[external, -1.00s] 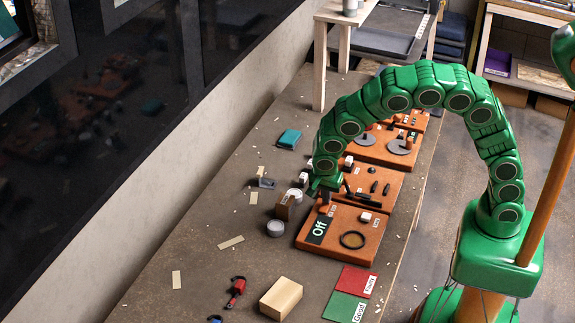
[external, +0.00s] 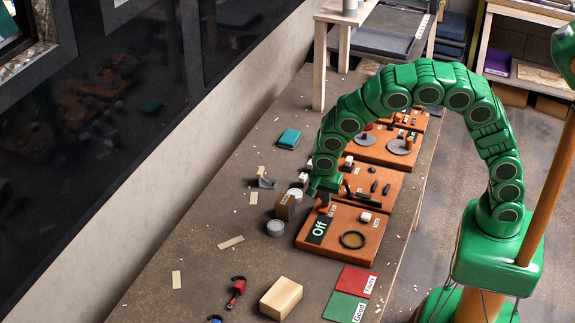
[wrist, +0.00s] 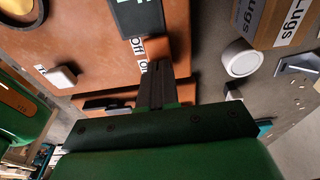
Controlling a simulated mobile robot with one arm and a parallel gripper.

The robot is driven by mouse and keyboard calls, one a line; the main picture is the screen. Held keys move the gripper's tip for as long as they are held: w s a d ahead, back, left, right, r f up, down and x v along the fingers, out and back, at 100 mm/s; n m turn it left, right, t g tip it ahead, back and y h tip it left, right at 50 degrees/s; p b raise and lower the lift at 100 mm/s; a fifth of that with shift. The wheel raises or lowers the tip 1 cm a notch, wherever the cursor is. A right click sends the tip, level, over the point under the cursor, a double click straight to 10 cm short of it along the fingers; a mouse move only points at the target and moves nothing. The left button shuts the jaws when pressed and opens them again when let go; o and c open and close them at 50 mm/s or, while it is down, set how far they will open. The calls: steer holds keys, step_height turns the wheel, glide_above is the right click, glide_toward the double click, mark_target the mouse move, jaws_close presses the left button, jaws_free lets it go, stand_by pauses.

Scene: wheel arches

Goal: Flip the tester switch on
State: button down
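The tester is an orange board (external: 372,243) on the bench with a dark sign (external: 319,229) reading "Off", a dark ring and a small white block. Its switch is an orange-brown lever (wrist: 157,48) beside small labels, one reading "Off"; it also shows in the external view (external: 325,202). My gripper (wrist: 157,72) has its dark fingers together at the switch, with nothing seen between them. The tips overlap the lever's near edge in the wrist view; I cannot tell if they touch. In the external view my gripper (external: 318,189) is low over the board's far left corner.
A brown box (external: 284,206) labelled "Lugs" and a round white-topped tin (external: 276,228) stand left of the tester. More orange boards (external: 372,185) lie behind it. A tan block (external: 281,298) and the red and green mats (external: 350,291) lie in front.

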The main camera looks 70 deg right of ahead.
mark_target(323, 210)
steer(key=shift+a, duration=0.2)
steer(key=shift+r, duration=0.1)
step_height(323, 210, up, 14)
steer(key=a, duration=0.2)
steer(key=shift+a+f, duration=0.2)
steer(key=shift+a, duration=0.2)
stand_by(0.3)
steer(key=shift+d+r+h, duration=0.15)
steer(key=shift+d+h, duration=0.25)
steer(key=shift+d, duration=0.2)
